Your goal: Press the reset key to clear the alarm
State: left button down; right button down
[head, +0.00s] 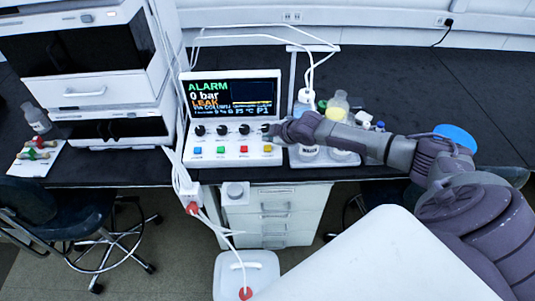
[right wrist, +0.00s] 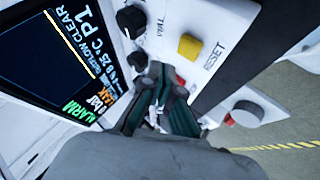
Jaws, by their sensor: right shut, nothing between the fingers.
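The control unit (head: 190,135) stands on the black bench with a lit screen (head: 232,98) reading ALARM, 0 bar, LEAK. Below its black knobs is a row of blue, green, red and yellow keys. The yellow key (head: 267,148) is at the right end; in the right wrist view the yellow key (right wrist: 189,46) has the label RESET beside it. My right gripper (head: 271,132) is shut and empty, just above the yellow key in the head view. In the right wrist view its fingertips (right wrist: 160,72) partly cover a red key (right wrist: 180,80). I cannot tell whether they touch the panel.
Bottles (head: 338,105) stand right of the unit, partly behind my right arm. A white instrument stack (head: 85,65) stands at left. White tubes run down to a white canister (head: 246,278) on the floor. A blue round item (head: 457,136) lies on the right bench.

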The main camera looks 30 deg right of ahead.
aim_at(264, 145)
jog(key=shift+f, duration=0.8)
jog(key=shift+f+b, duration=0.15)
jog(key=shift+b, duration=0.15)
dwell(0.6)
jog(key=shift+f, duration=0.3)
jog(key=shift+f+b, duration=0.4)
jog(key=shift+f, duration=0.15)
dwell(0.8)
jog(key=shift+r+p, duration=0.9)
jog(key=shift+r, duration=0.1)
notch_tip(264, 145, up, 5)
jog(key=p, duration=0.4)
jog(key=shift+p, duration=0.35)
